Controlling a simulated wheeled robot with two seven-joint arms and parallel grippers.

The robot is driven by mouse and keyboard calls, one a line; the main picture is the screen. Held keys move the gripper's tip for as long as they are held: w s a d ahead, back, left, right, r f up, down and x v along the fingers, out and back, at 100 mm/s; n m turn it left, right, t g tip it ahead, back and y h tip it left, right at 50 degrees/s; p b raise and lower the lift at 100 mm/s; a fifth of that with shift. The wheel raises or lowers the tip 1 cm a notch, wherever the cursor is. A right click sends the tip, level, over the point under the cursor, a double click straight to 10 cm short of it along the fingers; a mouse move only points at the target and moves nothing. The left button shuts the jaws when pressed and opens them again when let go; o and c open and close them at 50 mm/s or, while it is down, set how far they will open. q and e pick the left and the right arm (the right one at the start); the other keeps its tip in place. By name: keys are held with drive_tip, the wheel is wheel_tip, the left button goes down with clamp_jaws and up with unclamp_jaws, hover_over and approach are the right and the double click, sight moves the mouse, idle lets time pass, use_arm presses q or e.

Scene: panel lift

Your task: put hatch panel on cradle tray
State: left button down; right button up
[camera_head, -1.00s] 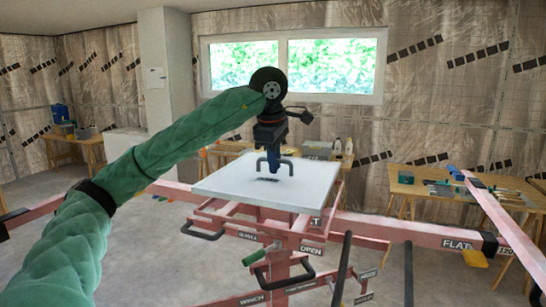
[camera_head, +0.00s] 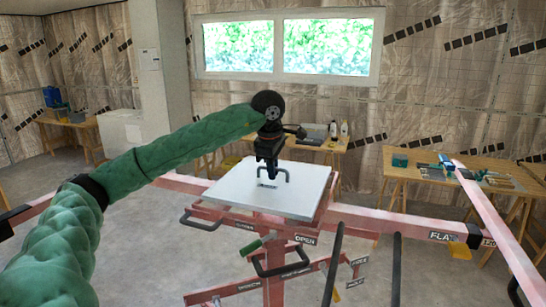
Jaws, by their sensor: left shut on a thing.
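The hatch panel (camera_head: 240,192) is a flat white slab with a dark handle (camera_head: 287,174) on top. It looks about level, over the pink cradle tray (camera_head: 262,225) of the lift. The panel hides most of the tray, and I cannot tell whether the two touch all along. My left gripper (camera_head: 270,170), on the green-sleeved arm, is shut on the handle from above. My right gripper is not in view.
The pink lift has black handles (camera_head: 200,225), labels and a long rail (camera_head: 500,215) at the right. A wooden bench with tools (camera_head: 400,177) stands behind on the right. A window is in the back wall. Grey floor is clear at the left.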

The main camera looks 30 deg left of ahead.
use_arm(q)
drive_tip(key=shift+f, duration=0.55)
drive_tip(key=c, duration=1.5)
unclamp_jaws()
